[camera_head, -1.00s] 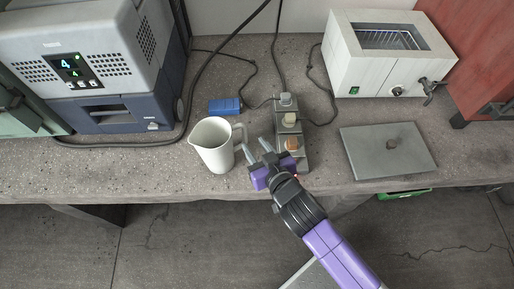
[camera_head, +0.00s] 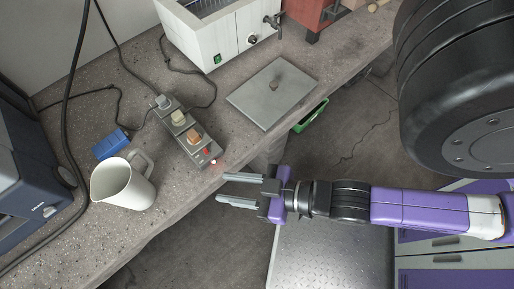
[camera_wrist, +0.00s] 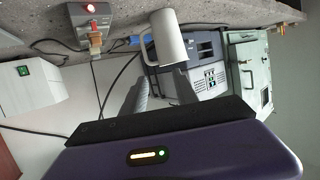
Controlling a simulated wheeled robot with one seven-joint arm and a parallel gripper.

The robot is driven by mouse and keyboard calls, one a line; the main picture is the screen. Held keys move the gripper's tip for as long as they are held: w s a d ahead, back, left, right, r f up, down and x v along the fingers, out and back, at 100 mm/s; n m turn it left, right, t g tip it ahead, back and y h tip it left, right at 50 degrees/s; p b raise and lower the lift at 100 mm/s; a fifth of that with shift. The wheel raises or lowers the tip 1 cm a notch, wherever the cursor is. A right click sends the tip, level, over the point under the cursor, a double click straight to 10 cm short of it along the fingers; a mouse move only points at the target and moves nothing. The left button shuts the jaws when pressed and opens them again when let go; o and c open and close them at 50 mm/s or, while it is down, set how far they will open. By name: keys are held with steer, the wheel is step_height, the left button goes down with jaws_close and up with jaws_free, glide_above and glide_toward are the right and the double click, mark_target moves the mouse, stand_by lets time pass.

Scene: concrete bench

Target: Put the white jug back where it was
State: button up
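The white jug (camera_head: 124,186) stands upright on the concrete bench (camera_head: 165,210) near its front edge, its handle towards the power strip. In the wrist view the jug (camera_wrist: 172,40) shows beyond the fingers, the picture being turned over. My gripper (camera_head: 219,187) is open and empty. Its two fingers point left at the jug from beyond the bench's front edge, with a clear gap between fingertips and jug. The wrist view also shows the gripper's fingers (camera_wrist: 158,88) spread apart.
A power strip with plugs (camera_head: 187,130) and a blue box (camera_head: 110,144) lie beside the jug. A flat metal lid (camera_head: 272,95) lies farther along, near the white bath (camera_head: 215,35). A blue-grey machine (camera_head: 30,185) stands at left. Cables cross the bench.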

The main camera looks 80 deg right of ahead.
steer(key=s+r, duration=0.5)
steer(key=shift+s+d+r, duration=0.25)
steer(key=shift+d+r, duration=0.05)
steer(key=shift+r, duration=0.1)
